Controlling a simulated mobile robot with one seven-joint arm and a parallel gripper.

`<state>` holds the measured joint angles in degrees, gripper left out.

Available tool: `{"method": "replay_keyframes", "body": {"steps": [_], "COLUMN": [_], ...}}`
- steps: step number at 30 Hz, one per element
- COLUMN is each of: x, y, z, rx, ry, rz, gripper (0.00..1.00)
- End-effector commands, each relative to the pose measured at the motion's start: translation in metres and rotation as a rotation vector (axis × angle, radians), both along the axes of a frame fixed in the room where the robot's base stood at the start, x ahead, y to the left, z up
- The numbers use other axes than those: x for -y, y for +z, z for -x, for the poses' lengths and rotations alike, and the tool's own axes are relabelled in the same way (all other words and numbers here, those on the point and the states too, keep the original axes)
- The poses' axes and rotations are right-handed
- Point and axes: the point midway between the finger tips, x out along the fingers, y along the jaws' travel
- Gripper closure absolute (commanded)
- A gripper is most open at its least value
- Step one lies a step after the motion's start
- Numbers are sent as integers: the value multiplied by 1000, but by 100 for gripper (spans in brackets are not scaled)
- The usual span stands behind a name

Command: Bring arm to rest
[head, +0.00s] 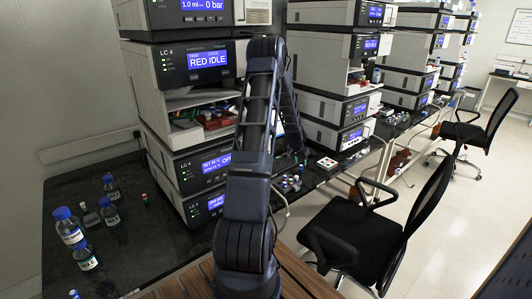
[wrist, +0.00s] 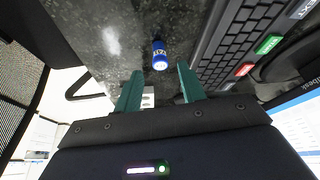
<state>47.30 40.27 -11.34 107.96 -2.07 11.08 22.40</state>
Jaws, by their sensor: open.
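My arm (head: 262,130) stands raised in the middle of the head view, bent over toward the bench beside the LC stack. My gripper (wrist: 160,88) shows in the wrist view with its two green fingers spread and nothing between them. In the head view the gripper is hidden behind the arm. A small blue vial (wrist: 160,55) is on the dark bench just past the fingertips, apart from them.
A keyboard (wrist: 228,50) lies right of the vial, with a green block (wrist: 268,44) and a red block (wrist: 244,69) near it. Blue-capped bottles (head: 70,228) stand on the left bench. Instrument stacks (head: 187,70) line the bench. A black chair (head: 365,235) stands at right.

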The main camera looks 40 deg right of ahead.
Motion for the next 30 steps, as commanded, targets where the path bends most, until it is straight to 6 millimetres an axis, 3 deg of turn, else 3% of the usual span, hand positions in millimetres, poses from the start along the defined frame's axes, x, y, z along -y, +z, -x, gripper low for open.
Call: {"method": "replay_keyframes", "body": {"steps": [7, 11, 14, 20, 30], "x": [0, -3, -8, -28, -76], "y": [1, 14, 35, 98, 199], "z": [0, 1, 3, 13, 43], "rx": [0, -4, -12, -40, -92], "ry": [1, 21, 57, 169, 383], "rz": [1, 5, 14, 39, 83], "gripper": [60, 60, 60, 60, 60]}}
